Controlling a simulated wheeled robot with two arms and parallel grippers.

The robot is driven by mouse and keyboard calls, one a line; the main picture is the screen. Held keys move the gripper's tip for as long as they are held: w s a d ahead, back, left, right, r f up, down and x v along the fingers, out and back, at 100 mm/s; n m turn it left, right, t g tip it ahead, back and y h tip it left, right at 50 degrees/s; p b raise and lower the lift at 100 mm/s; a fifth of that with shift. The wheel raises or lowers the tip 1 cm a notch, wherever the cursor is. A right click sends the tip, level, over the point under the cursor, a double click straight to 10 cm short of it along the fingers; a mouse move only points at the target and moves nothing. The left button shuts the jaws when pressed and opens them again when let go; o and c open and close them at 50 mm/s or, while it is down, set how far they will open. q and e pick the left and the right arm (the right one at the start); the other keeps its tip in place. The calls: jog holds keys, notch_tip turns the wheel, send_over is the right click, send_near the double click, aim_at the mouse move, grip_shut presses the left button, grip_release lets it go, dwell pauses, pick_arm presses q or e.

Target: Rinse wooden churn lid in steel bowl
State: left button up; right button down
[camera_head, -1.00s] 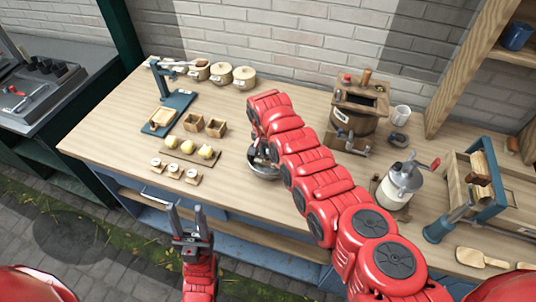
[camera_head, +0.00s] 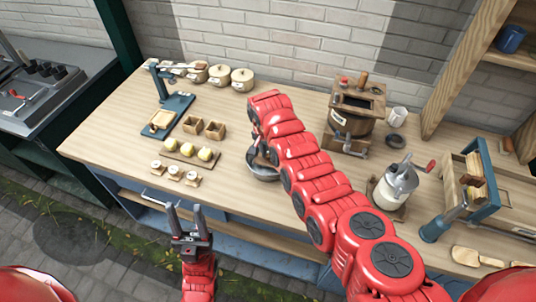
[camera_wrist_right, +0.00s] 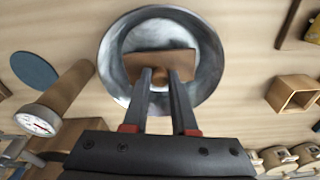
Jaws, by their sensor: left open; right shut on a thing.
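The wooden churn lid (camera_wrist_right: 140,66) is a brown rectangular piece with a round knob. My right gripper (camera_wrist_right: 161,80) is shut on its knob in the right wrist view. The lid lies within the outline of the round steel bowl (camera_wrist_right: 113,60); whether it touches the bottom cannot be told. In the head view the bowl (camera_head: 263,174) stands on the table, partly covered by my right arm, and the lid is mostly hidden. My left gripper (camera_head: 187,222) is open and empty in front of the table's front edge.
A wooden churn (camera_head: 352,118) with a crank stands behind and right of the bowl, near a white mug (camera_head: 397,117). Left of the bowl are a board with yellow fruit (camera_head: 204,154) and small wooden boxes (camera_head: 215,130).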

jog(key=shift+r+p, duration=0.55)
jog(key=shift+r, duration=2.4)
notch_tip(320, 180, up, 4)
